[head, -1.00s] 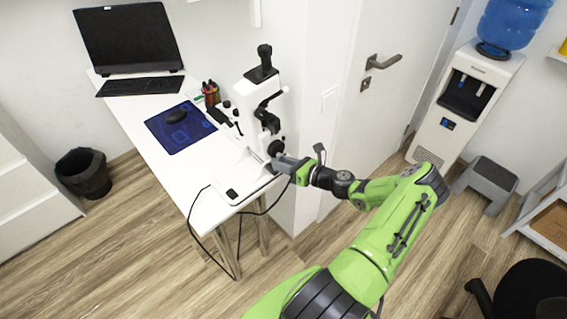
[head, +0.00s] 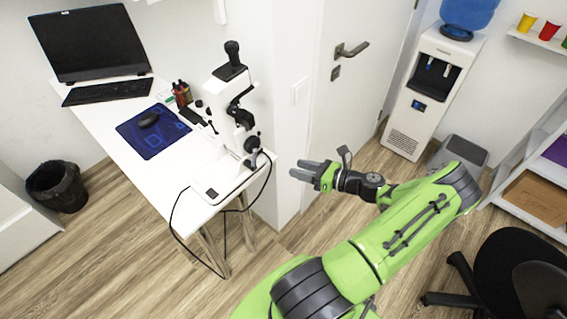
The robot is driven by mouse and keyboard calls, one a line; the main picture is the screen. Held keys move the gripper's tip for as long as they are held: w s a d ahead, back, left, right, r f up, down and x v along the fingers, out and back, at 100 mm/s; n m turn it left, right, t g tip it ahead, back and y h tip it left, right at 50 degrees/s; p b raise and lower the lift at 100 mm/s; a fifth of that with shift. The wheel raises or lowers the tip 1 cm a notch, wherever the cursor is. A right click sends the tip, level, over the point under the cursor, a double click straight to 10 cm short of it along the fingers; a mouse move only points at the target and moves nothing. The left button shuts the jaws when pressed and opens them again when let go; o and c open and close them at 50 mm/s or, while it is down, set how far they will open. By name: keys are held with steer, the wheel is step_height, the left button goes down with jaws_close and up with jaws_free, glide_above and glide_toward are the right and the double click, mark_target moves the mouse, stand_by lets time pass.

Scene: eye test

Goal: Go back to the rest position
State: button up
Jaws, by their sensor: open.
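My gripper (head: 301,169) is open and empty, at the end of my green arm. It is in the air to the right of the white desk (head: 172,178), apart from the desk edge. The black and white microscope (head: 237,95) stands at the desk's right end, to the left of my gripper. A gap shows between my fingertips and the microscope.
The desk also holds a monitor (head: 91,40), a keyboard (head: 108,91), a mouse pad (head: 150,138) and a pen holder (head: 181,94). A black cable (head: 172,222) hangs off the desk.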

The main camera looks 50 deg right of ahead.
steer(key=shift+s+d+r, duration=0.1)
steer(key=shift+s, duration=0.4)
steer(key=w+a+r+n+g, duration=0.2)
steer(key=a+r+n+g, duration=0.4)
steer(key=a+n, duration=0.35)
steer(key=w+a+r+n+g, duration=0.2)
steer(key=a+r+n+g, duration=0.4)
steer(key=a+n, duration=0.4)
steer(key=s+a+r+n+t+h, duration=0.2)
steer(key=s+a+r+n+h, duration=0.2)
steer(key=s+a+r+n, duration=0.6)
step_height(320, 180, up, 3)
steer(key=s+n, duration=0.2)
steer(key=n, duration=0.4)
steer(key=shift+s+a, duration=0.35)
steer(key=shift+s, duration=0.05)
